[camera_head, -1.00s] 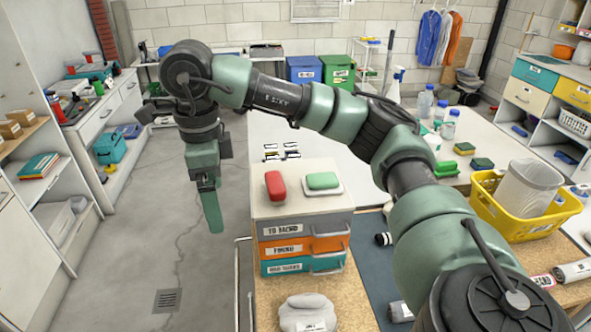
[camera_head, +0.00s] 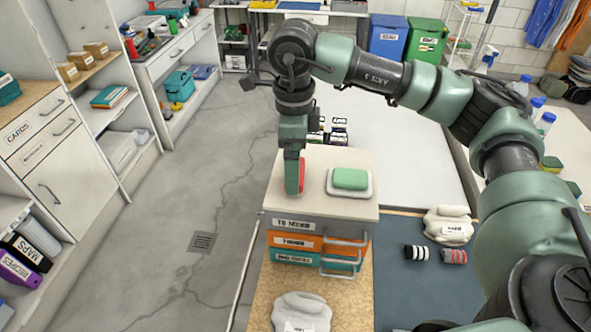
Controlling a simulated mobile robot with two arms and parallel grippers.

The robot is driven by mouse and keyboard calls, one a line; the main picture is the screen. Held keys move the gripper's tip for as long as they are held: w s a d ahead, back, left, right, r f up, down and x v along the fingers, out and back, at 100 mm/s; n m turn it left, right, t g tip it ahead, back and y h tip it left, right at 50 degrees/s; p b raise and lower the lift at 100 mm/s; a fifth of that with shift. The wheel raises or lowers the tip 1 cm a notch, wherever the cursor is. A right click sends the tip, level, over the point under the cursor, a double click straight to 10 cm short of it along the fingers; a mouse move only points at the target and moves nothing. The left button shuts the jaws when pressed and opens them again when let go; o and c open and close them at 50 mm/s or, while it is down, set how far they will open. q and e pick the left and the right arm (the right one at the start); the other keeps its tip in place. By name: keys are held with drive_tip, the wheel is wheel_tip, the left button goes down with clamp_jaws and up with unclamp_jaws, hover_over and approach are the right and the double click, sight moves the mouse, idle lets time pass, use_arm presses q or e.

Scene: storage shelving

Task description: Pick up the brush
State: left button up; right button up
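A small red object (camera_head: 302,176), which looks like the brush, lies on top of the small drawer unit (camera_head: 320,205), near its left side. It is partly hidden by my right gripper (camera_head: 291,190). That arm comes in from the right and the gripper points down, its green finger at the red object's left side. The finger shows edge-on, so I cannot tell how far apart the fingers are or whether they touch the object. My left gripper is not in view.
A green block (camera_head: 350,179) sits on a white dish (camera_head: 335,188) right of the red object. Floor on the left is clear.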

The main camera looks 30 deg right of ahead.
drive_tip(key=shift+d+f, duration=0.15)
drive_tip(key=shift+f, duration=0.45)
drive_tip(key=shift+d+f, duration=0.15)
drive_tip(key=shift+f, duration=0.45)
drive_tip(key=shift+a+f, duration=0.2)
drive_tip(key=shift+f, duration=0.1)
drive_tip(key=shift+c, duration=0.9)
drive_tip(key=shift+w, duration=0.1)
drive_tip(key=c, duration=1.1)
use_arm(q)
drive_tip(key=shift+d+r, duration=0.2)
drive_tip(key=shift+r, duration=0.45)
use_arm(e)
drive_tip(key=shift+r, duration=0.1)
drive_tip(key=shift+r, duration=0.65)
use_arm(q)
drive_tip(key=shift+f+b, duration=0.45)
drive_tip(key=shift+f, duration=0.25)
use_arm(e)
wheel_tip(320, 180, up, 18)
drive_tip(key=shift+r, duration=0.25)
